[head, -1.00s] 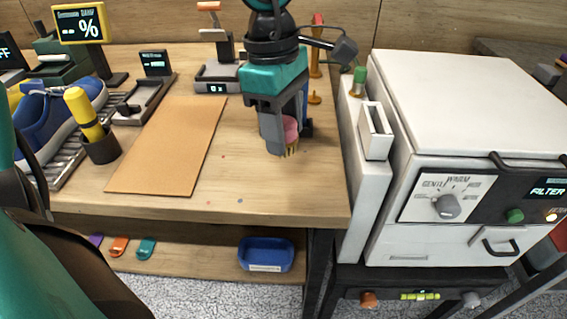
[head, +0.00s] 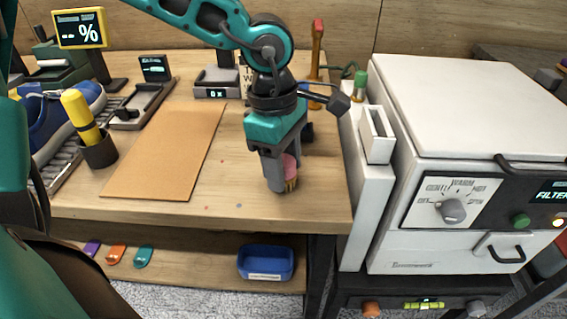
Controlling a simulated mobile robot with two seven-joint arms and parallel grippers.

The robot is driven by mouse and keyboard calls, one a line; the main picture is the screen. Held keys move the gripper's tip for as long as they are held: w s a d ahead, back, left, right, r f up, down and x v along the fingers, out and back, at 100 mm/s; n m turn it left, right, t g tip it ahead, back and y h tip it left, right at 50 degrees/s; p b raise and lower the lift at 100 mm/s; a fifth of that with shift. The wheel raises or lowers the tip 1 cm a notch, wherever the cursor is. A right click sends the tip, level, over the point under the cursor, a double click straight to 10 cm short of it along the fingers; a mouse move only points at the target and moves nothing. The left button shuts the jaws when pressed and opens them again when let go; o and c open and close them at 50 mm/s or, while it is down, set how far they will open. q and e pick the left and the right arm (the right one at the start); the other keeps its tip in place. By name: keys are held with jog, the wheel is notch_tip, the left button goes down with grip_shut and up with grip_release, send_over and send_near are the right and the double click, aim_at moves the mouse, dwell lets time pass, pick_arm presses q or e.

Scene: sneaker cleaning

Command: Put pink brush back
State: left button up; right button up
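My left gripper (head: 277,172) points down over the right part of the wooden table. It is shut on the pink brush (head: 290,164), whose tan bristles point down close to the tabletop. I cannot tell whether the bristles touch it. The fingers hide part of the brush. A dark blue thing (head: 308,131) stands just behind the gripper, partly hidden. My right gripper is not in view.
A yellow-handled tool (head: 80,115) stands in a dark cup (head: 100,152) beside a blue sneaker (head: 50,120). A tan mat (head: 165,160) lies left of the gripper. A white machine (head: 460,110) stands right of the table. A blue bin (head: 265,262) sits on the lower shelf.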

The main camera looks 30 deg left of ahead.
pick_arm(q)
jog(key=o, duration=0.4)
jog(key=shift+r, duration=0.1)
jog(key=shift+r+p, duration=0.2)
jog(key=shift+p, duration=0.15)
notch_tip(320, 180, up, 12)
jog(key=a+p, duration=0.1)
jog(key=p, duration=0.1)
jog(key=shift+a+f, duration=0.2)
jog(key=shift+a, duration=0.05)
jog(key=shift+s, duration=0.1)
